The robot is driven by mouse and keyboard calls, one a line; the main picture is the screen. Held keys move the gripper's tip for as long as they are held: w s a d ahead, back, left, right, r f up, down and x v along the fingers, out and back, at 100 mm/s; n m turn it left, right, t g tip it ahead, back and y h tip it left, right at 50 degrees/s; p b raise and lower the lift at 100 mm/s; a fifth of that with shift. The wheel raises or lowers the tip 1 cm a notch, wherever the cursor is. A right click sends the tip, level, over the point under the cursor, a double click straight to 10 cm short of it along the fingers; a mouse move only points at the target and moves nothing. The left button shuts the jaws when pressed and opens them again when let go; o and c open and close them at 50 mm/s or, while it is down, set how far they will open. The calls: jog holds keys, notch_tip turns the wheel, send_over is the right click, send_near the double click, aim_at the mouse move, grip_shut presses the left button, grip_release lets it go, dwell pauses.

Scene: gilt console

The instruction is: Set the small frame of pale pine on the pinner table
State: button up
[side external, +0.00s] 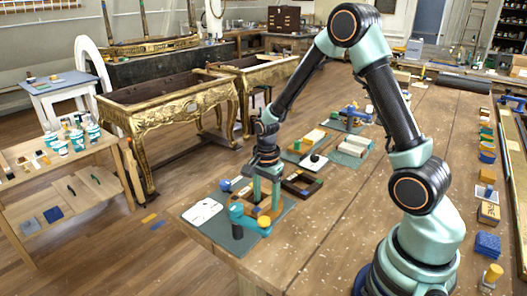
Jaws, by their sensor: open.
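My gripper (266,205) points down with its two teal fingers apart, low over a dark green mat (284,222) near the left edge of the workbench. A small tan wooden piece (256,212) shows beside and partly behind the fingers; I cannot tell if it is the pale pine frame. A teal device (243,215) with a yellow knob stands on the mat just left of the fingers; it may be the pinner, but its table is not clear. A dark brown frame (302,184) lies right of the gripper.
Small items line the right side, with a blue block (488,245). The bench front (315,250) is clear.

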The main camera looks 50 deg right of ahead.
notch_tip(320, 180, up, 12)
dwell(0.5)
jog(key=shift+r, duration=0.1)
jog(key=s+a+r+n+t, duration=0.5)
jog(key=s+a+r+n, duration=0.2)
jog(key=n, duration=1.1)
jog(key=shift+s+a+r+t, duration=0.15)
jog(key=shift+s+r+t, duration=0.15)
jog(key=shift+s+r, duration=1.1)
jog(key=shift+w+r, duration=0.15)
jog(key=shift+r, duration=0.05)
